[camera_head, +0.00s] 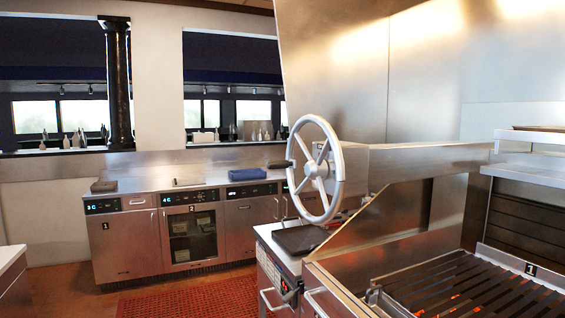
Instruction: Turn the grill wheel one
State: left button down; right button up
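The grill wheel (340,178) is a large pale grey spoked wheel standing upright on the left end of a steel housing (410,163). The grill (460,287) with dark slanted bars lies at the lower right, with an orange glow between the bars. A label "1" (530,268) sits at the grill's back right. Neither of my grippers shows in the head view.
A steel counter (150,184) with cabinets and lit displays runs along the back wall. A folded blue cloth (247,174) lies on it. A dark tray (300,238) sits below the wheel. A red mat (190,300) covers open floor at left.

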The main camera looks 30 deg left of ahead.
aim_at(317, 170)
jog(key=i+j+z, duration=0.1)
jog(key=j, duration=0.35)
jog(key=i+j, duration=0.3)
jog(key=j, duration=0.15)
jog(key=i+j+z, duration=0.15)
jog(key=j, duration=0.3)
jog(key=i+j, duration=0.2)
jog(key=j, duration=0.25)
jog(key=i+j+z, duration=0.15)
jog(key=j, duration=0.35)
jog(key=i+j+z, duration=0.1)
jog(key=j, duration=0.35)
jog(key=i+j, duration=0.15)
jog(key=j, duration=0.35)
jog(key=i+j+z, duration=0.15)
jog(key=j, duration=0.35)
